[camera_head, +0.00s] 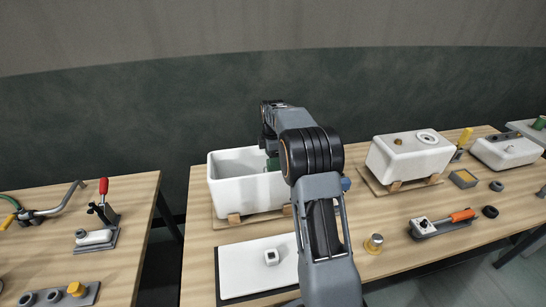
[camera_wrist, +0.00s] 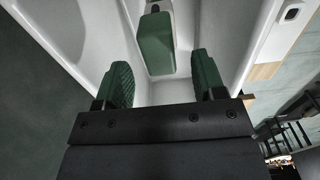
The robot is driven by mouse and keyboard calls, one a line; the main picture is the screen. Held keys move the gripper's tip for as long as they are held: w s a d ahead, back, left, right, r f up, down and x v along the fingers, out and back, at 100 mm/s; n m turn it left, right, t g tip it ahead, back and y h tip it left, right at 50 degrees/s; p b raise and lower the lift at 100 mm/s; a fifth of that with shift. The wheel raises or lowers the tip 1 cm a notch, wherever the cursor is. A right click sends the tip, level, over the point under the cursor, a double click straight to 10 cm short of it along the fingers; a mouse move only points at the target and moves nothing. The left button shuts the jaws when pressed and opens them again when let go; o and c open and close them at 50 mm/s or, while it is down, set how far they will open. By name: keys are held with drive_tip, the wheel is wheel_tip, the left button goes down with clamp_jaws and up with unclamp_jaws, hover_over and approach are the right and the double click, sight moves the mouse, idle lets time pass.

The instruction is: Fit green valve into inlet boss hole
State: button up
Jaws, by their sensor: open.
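The white open tank (camera_head: 250,193) stands on wooden blocks at the left of the middle bench in the head view. My gripper reaches down into it and is mostly hidden there by my arm. In the wrist view my gripper (camera_wrist: 161,68) is open, with dark green padded fingers apart. A green block-like body (camera_wrist: 156,42), seemingly the green valve, shows between and beyond the fingers, inside the white tank walls. A gap shows on both sides, so the fingers are not closed on it. I cannot make out the inlet boss hole, nor whether the valve is seated in it.
A closed white cistern (camera_head: 410,158), a brass fitting (camera_head: 373,243) and an orange-handled tool (camera_head: 445,222) lie to the right. The tank walls are close around my gripper.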

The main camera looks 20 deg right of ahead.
drive_tip(key=shift+r+p, duration=1.7)
drive_tip(key=shift+r, duration=0.6)
wheel_tip(320, 180, up, 14)
drive_tip(key=s+a+f+m, duration=0.25)
drive_tip(key=f+m, duration=0.35)
drive_tip(key=m, duration=0.4)
drive_tip(key=s+a+m+t, duration=0.2)
drive_tip(key=s+a+m, duration=0.1)
drive_tip(key=s, duration=1)
drive_tip(key=s+a+m+t, duration=0.2)
drive_tip(key=s+a, duration=0.4)
drive_tip(key=s, duration=0.7)
drive_tip(key=shift+s+a+f+m+t, duration=0.15)
drive_tip(key=shift+m+t, duration=0.25)
drive_tip(key=shift+m, duration=0.1)
